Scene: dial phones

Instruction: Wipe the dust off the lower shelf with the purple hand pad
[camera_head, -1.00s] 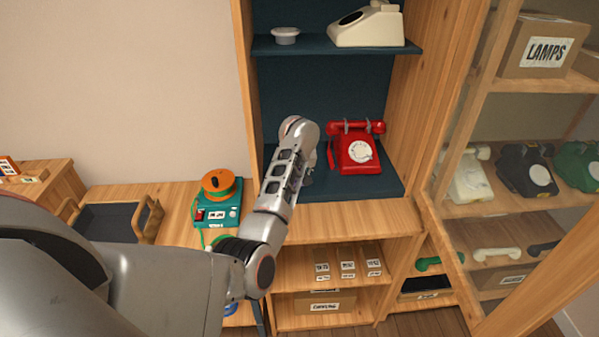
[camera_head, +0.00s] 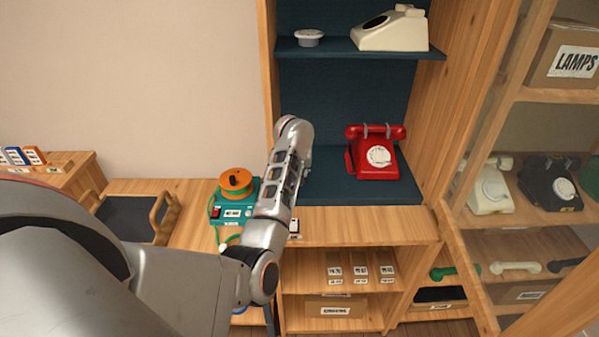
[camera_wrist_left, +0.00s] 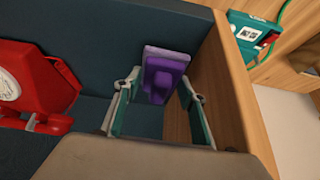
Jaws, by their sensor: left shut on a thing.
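The lower shelf (camera_head: 340,191) is a dark blue board inside the wooden cabinet; it also shows in the left wrist view (camera_wrist_left: 80,152). A red dial phone (camera_head: 375,158) stands on its right part in the head view. In the left wrist view, my left gripper (camera_wrist_left: 160,88) is shut on the purple hand pad (camera_wrist_left: 168,66), near the cabinet's wooden side wall. In the head view my left arm hides the pad and most of the gripper at the shelf's left end. I cannot make out dust or whether the pad touches the board. My right gripper is not in view.
A teal device (camera_head: 236,206) with an orange reel stands left of the cabinet, beside a handled tray (camera_head: 123,220). The board between my arm and the red phone looks clear.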

